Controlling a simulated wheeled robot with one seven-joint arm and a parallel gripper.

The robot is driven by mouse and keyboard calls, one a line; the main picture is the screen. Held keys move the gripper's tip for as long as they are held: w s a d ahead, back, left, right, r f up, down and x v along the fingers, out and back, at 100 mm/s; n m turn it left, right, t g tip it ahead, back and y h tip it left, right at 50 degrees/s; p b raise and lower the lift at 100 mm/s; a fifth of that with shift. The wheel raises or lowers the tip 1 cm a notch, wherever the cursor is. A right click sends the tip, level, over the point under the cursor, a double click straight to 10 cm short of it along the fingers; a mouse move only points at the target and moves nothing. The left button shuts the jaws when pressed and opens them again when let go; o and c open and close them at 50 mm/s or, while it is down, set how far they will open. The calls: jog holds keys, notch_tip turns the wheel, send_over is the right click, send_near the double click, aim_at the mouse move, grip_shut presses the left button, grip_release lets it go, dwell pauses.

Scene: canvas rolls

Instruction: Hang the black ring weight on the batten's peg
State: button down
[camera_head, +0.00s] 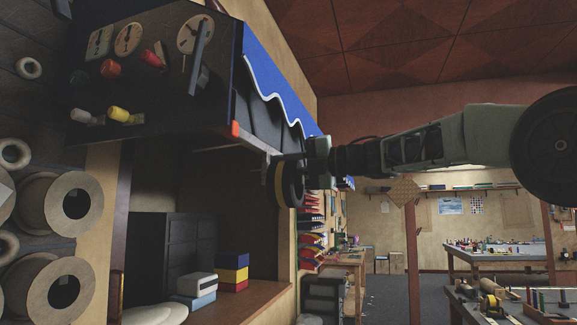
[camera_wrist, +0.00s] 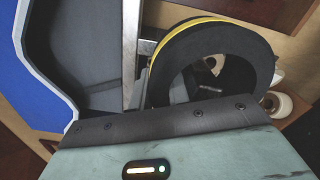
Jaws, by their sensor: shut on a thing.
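The black ring weight (camera_head: 291,186), with a yellow band around its rim, hangs roughly upright in my gripper (camera_head: 284,160) in the head view. In the wrist view the ring weight (camera_wrist: 240,43) shows its broad black face and open centre. My gripper is shut on the ring's rim; the fingertips are mostly hidden. A pale bar (camera_head: 254,146), which looks like the batten, runs from a red-orange end to just left of the ring. It also shows in the wrist view (camera_wrist: 130,50), left of the ring. I cannot make out the peg clearly, nor whether the ring touches the bar.
A dark panel with knobs (camera_head: 140,75) and a blue scalloped canopy (camera_head: 275,75) sit above and left of the ring. Below are a wooden shelf with small boxes (camera_head: 232,274) and large rolls (camera_head: 60,203) at far left. Open room lies to the right.

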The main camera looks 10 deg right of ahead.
jog(key=shift+w+f, duration=0.2)
jog(key=shift+f, duration=0.6)
jog(key=c, duration=1.4)
grip_release()
jog(key=shift+d+f, duration=0.15)
jog(key=shift+c, duration=0.2)
jog(key=shift+d+b, duration=0.15)
jog(key=shift+b, duration=0.15)
jog(key=shift+o, duration=0.9)
jog(key=r+b+v, duration=0.1)
jog(key=b+v, duration=0.4)
jog(key=v, duration=1.1)
jog(key=shift+s+r, duration=0.25)
jog(key=shift+s, duration=0.1)
jog(key=shift+s+d+r, duration=0.15)
jog(key=shift+s+d, duration=0.1)
jog(key=shift+s, duration=0.1)
